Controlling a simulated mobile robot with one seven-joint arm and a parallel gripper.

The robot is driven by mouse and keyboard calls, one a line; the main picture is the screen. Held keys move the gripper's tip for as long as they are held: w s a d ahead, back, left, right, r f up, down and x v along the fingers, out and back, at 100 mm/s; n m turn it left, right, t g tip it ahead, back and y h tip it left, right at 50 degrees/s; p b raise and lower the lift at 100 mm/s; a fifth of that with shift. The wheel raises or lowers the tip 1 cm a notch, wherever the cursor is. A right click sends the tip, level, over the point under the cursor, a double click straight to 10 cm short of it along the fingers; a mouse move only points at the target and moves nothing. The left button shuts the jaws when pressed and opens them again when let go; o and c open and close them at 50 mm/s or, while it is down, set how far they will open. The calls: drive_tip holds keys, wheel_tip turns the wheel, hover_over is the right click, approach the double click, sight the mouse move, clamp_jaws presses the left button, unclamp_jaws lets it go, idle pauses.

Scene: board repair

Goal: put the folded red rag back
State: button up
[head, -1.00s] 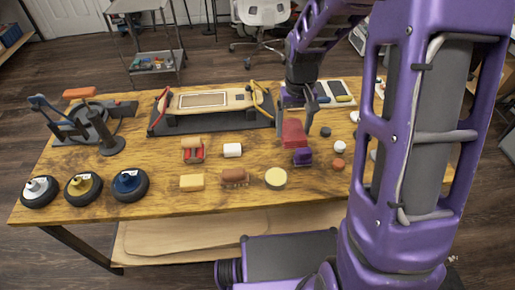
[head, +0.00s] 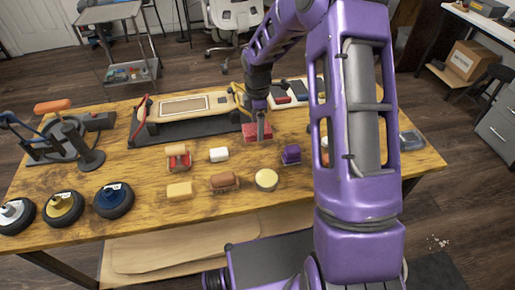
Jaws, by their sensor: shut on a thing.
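The folded red rag (head: 249,133) is in the head view, at the right front corner of the dark mat on the wooden table. My gripper (head: 261,134) points down at it and is shut on it. One grey finger shows in front of the rag; the other is hidden. The rag appears level and at or just above the tabletop; I cannot tell whether it touches.
A skateboard (head: 184,105) lies on the dark mat (head: 146,138) just left of the rag. A purple item (head: 291,154), a round cream disc (head: 266,180) and a white roll (head: 218,155) stand in front. A tray (head: 281,104) with red and dark items lies behind.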

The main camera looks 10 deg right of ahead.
sight(257, 151)
wheel_tip(257, 151, down, 8)
drive_tip(key=shift+f, duration=0.1)
idle(0.4)
drive_tip(key=shift+f+b, duration=0.1)
drive_tip(key=shift+b, duration=0.25)
drive_tip(key=o, duration=1.2)
drive_tip(key=shift+c, duration=0.2)
wheel_tip(257, 151, up, 12)
drive_tip(key=shift+r+p, duration=0.15)
drive_tip(key=shift+p, duration=0.45)
